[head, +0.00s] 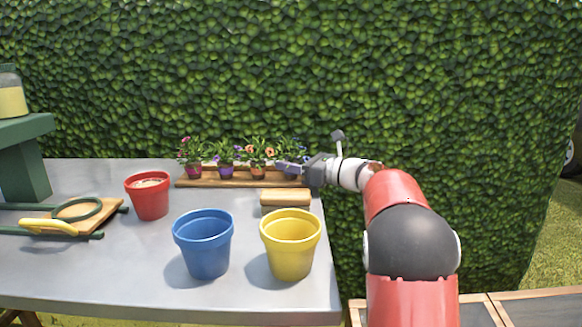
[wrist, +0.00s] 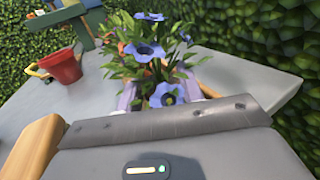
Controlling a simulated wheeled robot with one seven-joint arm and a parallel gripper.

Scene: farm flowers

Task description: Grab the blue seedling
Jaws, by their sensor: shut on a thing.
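The blue seedling (wrist: 146,52), with several blue flowers and green leaves, fills the middle of the wrist view just beyond my gripper's body. In the head view the blue seedling (head: 294,144) is at the right end of a row of small potted seedlings. My gripper (head: 288,168) reaches in from the right at pot height and is shut on the blue seedling; its fingers show on either side of the plant in the wrist view (wrist: 160,97). The pot is mostly hidden by the gripper and leaves.
Other seedlings with purple and orange flowers (head: 225,158) stand on a wooden board (head: 222,182). A small wooden block (head: 285,197), a blue pot (head: 205,250), a yellow pot (head: 290,250) and a red pot (head: 150,198) are nearer. A hedge (head: 280,70) stands behind the table.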

